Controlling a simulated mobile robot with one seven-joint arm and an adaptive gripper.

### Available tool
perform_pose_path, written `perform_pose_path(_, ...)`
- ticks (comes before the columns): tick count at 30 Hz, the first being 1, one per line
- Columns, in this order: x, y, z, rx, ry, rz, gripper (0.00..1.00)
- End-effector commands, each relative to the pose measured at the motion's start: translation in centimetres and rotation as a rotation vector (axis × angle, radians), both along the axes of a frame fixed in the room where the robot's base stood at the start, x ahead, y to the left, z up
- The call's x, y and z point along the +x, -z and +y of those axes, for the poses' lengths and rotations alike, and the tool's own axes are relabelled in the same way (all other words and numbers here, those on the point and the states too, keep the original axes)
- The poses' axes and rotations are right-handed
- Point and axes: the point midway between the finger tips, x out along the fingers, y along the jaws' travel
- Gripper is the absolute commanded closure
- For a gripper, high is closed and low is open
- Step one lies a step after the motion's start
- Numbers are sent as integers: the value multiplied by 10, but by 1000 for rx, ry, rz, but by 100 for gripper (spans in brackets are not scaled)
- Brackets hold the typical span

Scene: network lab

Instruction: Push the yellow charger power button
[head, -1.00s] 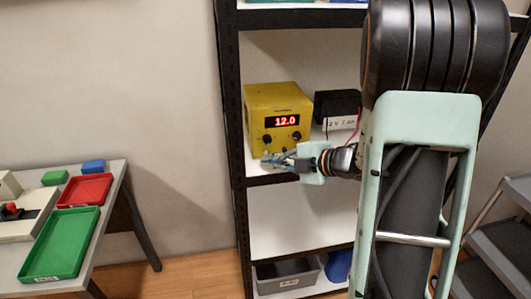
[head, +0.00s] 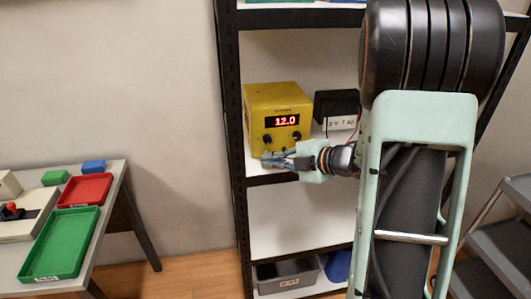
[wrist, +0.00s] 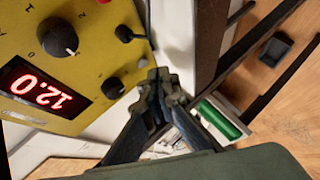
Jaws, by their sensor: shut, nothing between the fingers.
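The yellow charger (head: 262,104) stands on a shelf, its red display reading 12.0 and dark knobs below it. My gripper (head: 268,160) is shut and empty in front of the charger's lower front edge. In the wrist view its fingertips (wrist: 161,84) are close beside the panel edge; I cannot tell whether they touch. Which control is the power button is not clear.
A black box with a white label (head: 338,108) stands right of the charger. The shelf's dark upright (head: 229,130) is close on the left. A grey bin (head: 287,273) sits on the lowest shelf. A table with a green tray (head: 60,245) and a red tray (head: 84,189) is at left.

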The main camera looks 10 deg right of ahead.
Motion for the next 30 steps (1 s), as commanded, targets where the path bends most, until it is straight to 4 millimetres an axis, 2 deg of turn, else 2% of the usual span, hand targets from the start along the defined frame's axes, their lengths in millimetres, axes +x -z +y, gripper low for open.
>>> perform_pose_path(14,0,0,0,0,0,0,100)
perform_pose_path(30,9,0,0,0,0,0,100)
